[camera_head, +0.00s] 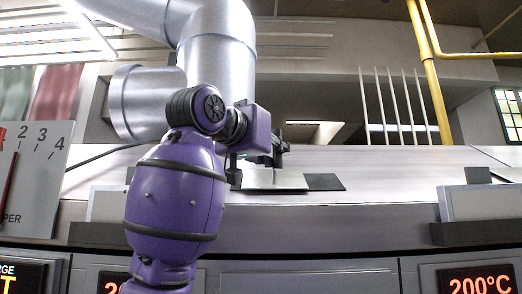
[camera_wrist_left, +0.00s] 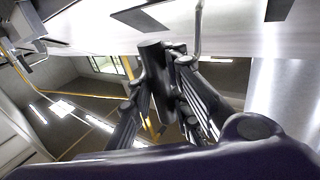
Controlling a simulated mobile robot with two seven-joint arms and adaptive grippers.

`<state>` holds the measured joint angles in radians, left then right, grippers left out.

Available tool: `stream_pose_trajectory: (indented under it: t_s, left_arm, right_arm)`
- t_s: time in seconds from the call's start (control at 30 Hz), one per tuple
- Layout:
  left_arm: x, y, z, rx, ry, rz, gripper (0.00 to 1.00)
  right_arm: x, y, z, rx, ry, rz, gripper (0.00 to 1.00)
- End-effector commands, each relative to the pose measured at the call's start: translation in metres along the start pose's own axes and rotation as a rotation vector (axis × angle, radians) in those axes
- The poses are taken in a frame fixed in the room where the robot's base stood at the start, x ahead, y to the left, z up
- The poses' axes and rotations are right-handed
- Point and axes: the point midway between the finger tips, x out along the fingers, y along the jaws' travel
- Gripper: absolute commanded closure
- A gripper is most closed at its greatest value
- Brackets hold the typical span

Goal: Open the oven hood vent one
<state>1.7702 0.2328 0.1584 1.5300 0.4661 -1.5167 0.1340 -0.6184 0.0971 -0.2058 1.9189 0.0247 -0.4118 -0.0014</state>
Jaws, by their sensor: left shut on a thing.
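My left arm, purple, rises in front of the oven hood (camera_head: 380,158) in the head view. Its gripper (camera_head: 277,152) is at the hood front, small and partly hidden by my wrist. In the left wrist view the two fingers of the gripper (camera_wrist_left: 158,78) are closed around a dark cylindrical handle (camera_wrist_left: 152,58). A pale plate (camera_head: 272,180) with a dark flat piece (camera_head: 325,182) lies just below the gripper on the hood's sloping front. Whether the vent is open or shut cannot be told. My right gripper is out of view.
A large silver duct (camera_head: 218,65) stands behind my arm. A yellow pipe (camera_head: 432,85) runs down at the right. A numbered white panel (camera_head: 35,175) is at the left. A red display reading 200°C (camera_head: 480,284) is at the lower right.

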Motion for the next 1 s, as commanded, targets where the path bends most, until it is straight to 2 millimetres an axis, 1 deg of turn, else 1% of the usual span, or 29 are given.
stream_pose_trajectory:
  t_s: [0.03, 0.1, 0.2, 0.3, 0.47, 0.73, 0.77, 0.8, 0.9, 1.0]
  left_arm:
    - [0.009, 0.018, 0.000, 0.003, -0.003, 0.009, 1.00]
    - [0.021, 0.036, 0.001, 0.002, -0.003, 0.008, 1.00]
    - [0.035, 0.057, 0.000, 0.002, -0.003, 0.008, 1.00]
    - [0.045, 0.072, 0.000, 0.001, -0.002, 0.008, 1.00]
    - [0.051, 0.081, 0.001, 0.001, -0.002, 0.007, 1.00]
    - [0.051, 0.082, 0.001, 0.001, -0.003, 0.008, 1.00]
    - [0.051, 0.082, 0.001, 0.001, -0.003, 0.008, 0.82]
    - [0.051, 0.082, 0.001, 0.001, -0.003, 0.008, 0.76]
    - [0.051, 0.081, 0.001, 0.001, -0.002, 0.006, 0.64]
    - [0.051, 0.080, 0.001, 0.000, -0.001, 0.005, 0.64]
  right_arm:
    - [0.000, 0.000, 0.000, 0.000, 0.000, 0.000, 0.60]
    - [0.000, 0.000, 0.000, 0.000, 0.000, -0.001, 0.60]
    - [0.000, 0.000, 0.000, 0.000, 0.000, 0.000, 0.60]
    - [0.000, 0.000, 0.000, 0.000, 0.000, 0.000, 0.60]
    - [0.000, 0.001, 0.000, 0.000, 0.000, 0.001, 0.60]
    - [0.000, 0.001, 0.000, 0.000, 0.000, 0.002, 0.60]
    - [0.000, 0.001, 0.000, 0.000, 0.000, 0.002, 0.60]
    - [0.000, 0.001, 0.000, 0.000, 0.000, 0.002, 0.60]
    - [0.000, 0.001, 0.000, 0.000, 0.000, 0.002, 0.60]
    - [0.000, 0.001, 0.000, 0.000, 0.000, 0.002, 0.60]
